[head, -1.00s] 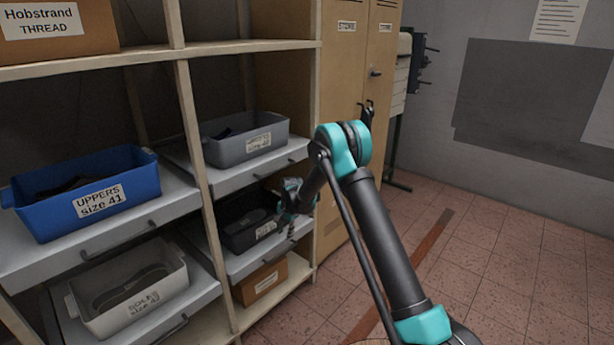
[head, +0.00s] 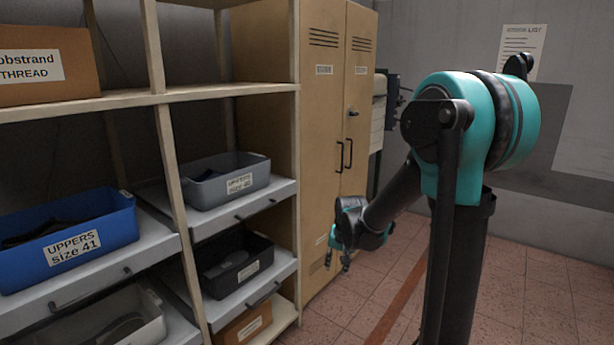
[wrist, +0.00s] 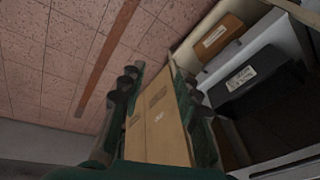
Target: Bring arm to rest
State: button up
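My arm is raised in front of the shelf, its teal elbow large at the right of the head view. My gripper (head: 338,262) hangs in front of the tan locker, to the right of the black bin, with its fingers pointing down. In the wrist view my gripper (wrist: 158,85) has its two dark fingers well apart. Nothing is between them; only the locker shows behind.
The shelf holds a blue bin (head: 125,215), a grey bin (head: 205,188), a black bin (head: 222,284) and a pale bin (head: 140,338). The tan locker (head: 320,130) stands beside it. The tiled floor (head: 560,300) at right is clear.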

jog(key=s+d+n, duration=0.1)
jog(key=s+d, duration=0.2)
jog(key=s, duration=0.4)
jog(key=s+d+f+n, duration=0.1)
jog(key=s+d, duration=0.2)
jog(key=s, duration=0.4)
jog(key=s+d+f+n+t+h, duration=0.1)
jog(key=s+d, duration=0.2)
jog(key=s, duration=0.4)
jog(key=shift+s+d+f, duration=0.15)
jog(key=shift+d, duration=0.15)
